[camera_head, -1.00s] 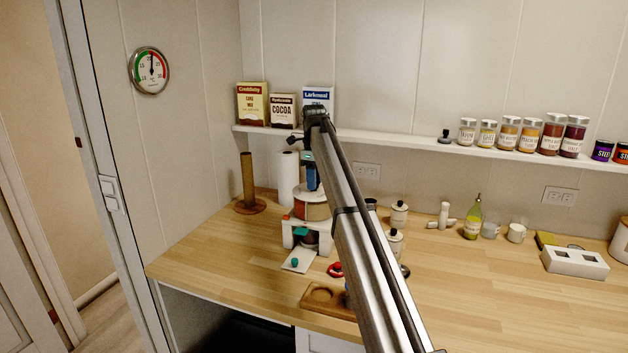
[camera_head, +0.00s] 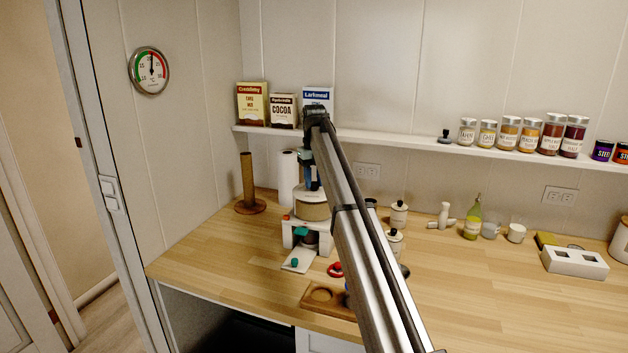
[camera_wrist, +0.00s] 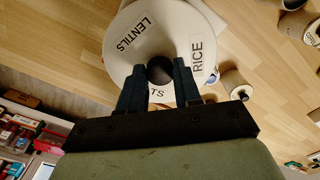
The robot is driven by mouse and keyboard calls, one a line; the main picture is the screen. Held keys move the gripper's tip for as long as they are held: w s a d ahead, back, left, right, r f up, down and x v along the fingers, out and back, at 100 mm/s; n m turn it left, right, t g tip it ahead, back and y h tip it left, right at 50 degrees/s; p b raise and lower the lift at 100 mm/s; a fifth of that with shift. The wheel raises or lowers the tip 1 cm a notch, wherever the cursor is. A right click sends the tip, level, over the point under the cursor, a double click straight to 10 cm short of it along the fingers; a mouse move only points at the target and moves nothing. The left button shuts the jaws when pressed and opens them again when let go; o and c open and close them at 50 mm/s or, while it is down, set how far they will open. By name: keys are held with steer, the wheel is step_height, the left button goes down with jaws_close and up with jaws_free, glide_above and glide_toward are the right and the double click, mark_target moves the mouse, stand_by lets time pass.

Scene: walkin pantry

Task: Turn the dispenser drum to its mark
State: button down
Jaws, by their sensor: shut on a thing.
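The dispenser drum (camera_head: 312,208) sits on a white stand (camera_head: 291,232) on the counter, with tan contents showing at its side. In the wrist view its pale round top (camera_wrist: 130,62) carries the labels LENTILS, RICE and a partly hidden one ending in TS. My gripper (camera_wrist: 160,72) reaches down from above, its blue fingers shut on the dark knob (camera_wrist: 160,70) at the drum's centre. A small red spot (camera_head: 286,217) shows by the drum's left edge. I cannot tell which label it lines up with. My arm hides the drum's right side in the head view.
A paper towel roll (camera_head: 287,175) stands close behind the drum, with a brown post (camera_head: 248,185) further left. White canisters (camera_head: 398,214) stand to the right. A wooden tray (camera_head: 322,296) lies in front. The counter's left part is clear.

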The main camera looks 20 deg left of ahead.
steer(key=shift+d+m, duration=0.1)
steer(key=shift+m, duration=0.3)
steer(key=c, duration=0.8)
jaws_free()
steer(key=shift+r, duration=0.1)
step_height(320, 180, up, 14)
steer(key=shift+f, duration=0.2)
